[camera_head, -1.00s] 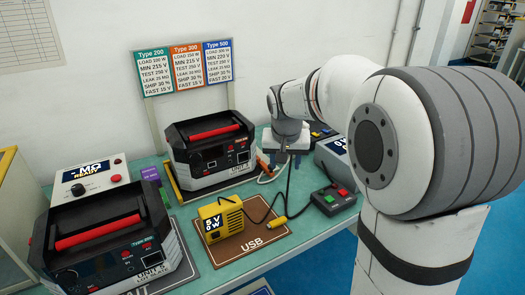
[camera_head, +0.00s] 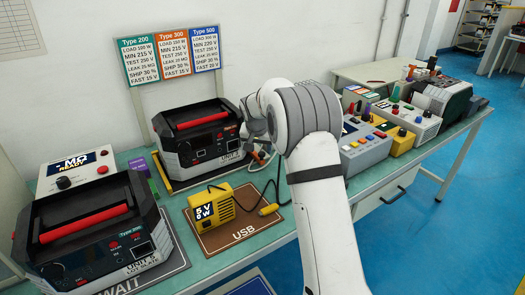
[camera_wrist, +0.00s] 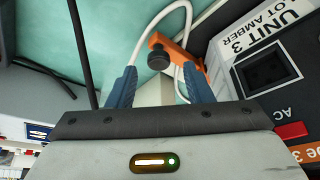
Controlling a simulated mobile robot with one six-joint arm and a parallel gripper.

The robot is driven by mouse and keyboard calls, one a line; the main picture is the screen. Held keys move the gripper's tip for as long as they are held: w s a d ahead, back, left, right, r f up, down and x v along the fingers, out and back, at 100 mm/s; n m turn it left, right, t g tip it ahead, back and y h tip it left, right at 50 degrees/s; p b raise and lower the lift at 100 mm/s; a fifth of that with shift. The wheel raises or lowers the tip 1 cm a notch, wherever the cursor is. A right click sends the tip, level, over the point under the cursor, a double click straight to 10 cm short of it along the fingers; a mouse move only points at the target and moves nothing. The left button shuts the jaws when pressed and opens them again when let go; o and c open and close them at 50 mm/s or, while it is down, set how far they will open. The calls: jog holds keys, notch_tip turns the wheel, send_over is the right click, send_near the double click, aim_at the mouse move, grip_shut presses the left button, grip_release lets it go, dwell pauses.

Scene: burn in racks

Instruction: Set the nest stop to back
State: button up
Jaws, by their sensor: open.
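In the wrist view, an orange bracket with a black round knob (camera_wrist: 160,57) stands beside Unit 3 (camera_wrist: 275,65); it may be the nest stop, though no label shows. My gripper (camera_wrist: 158,85) is open. Its two blue fingers lie on either side of the bracket's lower part in the picture, and I cannot tell whether they touch it. In the head view, Unit 3 (camera_head: 203,147) sits in a yellow-edged nest (camera_head: 168,182). A bit of orange (camera_head: 258,154) shows at its right. My arm hides most of the gripper there.
A yellow USB load box (camera_head: 220,207) stands on a brown mat (camera_head: 240,235) in front. Unit 5 (camera_head: 90,245) is at front left. Several instruments (camera_head: 400,130) line the bench to the right. A white cable (camera_wrist: 150,25) loops behind the bracket.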

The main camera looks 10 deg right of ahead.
jog(key=shift+x, duration=1.1)
grip_shut()
jog(key=shift+d, duration=0.1)
